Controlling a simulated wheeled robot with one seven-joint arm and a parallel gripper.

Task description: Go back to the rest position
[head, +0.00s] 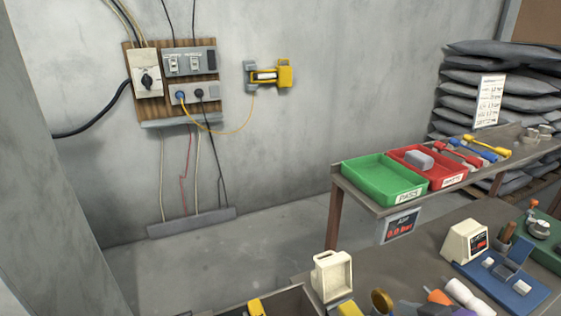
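My gripper and arm do not show in the head view, so their pose and whether the gripper is open or shut are hidden. The task names no object. A workbench (400,268) fills the lower right. A cream open-fronted box (332,277) stands at its left part, with a brass-coloured round piece (382,301) beside it. White cylinders (466,296) and an orange-tipped item (438,297) lie near the bottom edge, partly cut off.
A green tray (383,180) labelled PASS and a red tray (446,178) holding a grey block (419,161) sit on a back shelf. A blue fixture (500,275) and a cream display unit (465,241) stand on the right. Open floor (235,262) lies left of the bench.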

